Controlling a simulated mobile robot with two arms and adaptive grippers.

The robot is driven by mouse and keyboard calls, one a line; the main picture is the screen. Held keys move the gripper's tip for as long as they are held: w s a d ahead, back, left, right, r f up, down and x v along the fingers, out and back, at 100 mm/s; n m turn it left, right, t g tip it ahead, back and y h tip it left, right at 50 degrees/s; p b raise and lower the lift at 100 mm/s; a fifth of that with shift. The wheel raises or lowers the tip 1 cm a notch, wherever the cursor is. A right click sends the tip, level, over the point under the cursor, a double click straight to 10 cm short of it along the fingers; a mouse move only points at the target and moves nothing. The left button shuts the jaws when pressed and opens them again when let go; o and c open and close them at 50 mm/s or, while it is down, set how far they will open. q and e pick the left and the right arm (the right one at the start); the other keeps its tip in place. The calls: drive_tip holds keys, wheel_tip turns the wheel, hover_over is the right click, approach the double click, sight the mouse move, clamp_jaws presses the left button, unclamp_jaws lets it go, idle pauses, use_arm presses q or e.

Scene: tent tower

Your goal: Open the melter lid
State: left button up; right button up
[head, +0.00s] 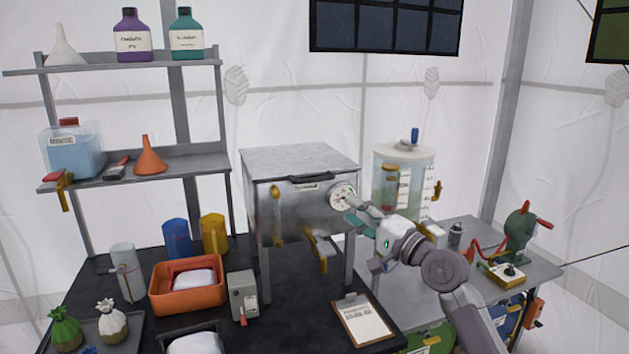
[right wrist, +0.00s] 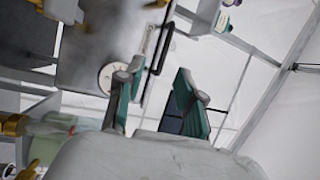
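The melter (head: 295,208) is a grey metal box on legs at the middle of the dark table. Its flat lid (head: 300,158) lies closed on top, with a black bar handle (head: 312,177) along the front edge. A round dial (head: 342,195) is on its front right. My right gripper (head: 352,212) is in front of the melter's right side, close to the dial and lower than the handle. In the right wrist view its two green-padded fingers (right wrist: 157,92) are apart with nothing between them; the black handle (right wrist: 161,48) shows beyond them. My left gripper is not in view.
A clear tank (head: 403,180) stands right of the melter. An orange bin (head: 187,297), a grey switch box (head: 242,294) and a clipboard (head: 364,318) are on the table in front. Shelves (head: 140,168) with bottles and funnels stand at left. The space above the lid is clear.

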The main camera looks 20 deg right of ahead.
sight(314, 180)
drive_tip(key=x, duration=0.4)
drive_tip(key=r+p+x, duration=0.1)
drive_tip(key=x, duration=0.3)
drive_tip(key=p+x, duration=0.1)
drive_tip(key=x, duration=0.3)
drive_tip(key=shift+w+d+r, duration=0.1)
drive_tip(key=shift+d+r, duration=0.1)
drive_tip(key=shift+p+x, duration=0.3)
drive_tip(key=shift+x, duration=0.55)
drive_tip(key=shift+f, duration=0.1)
clamp_jaws()
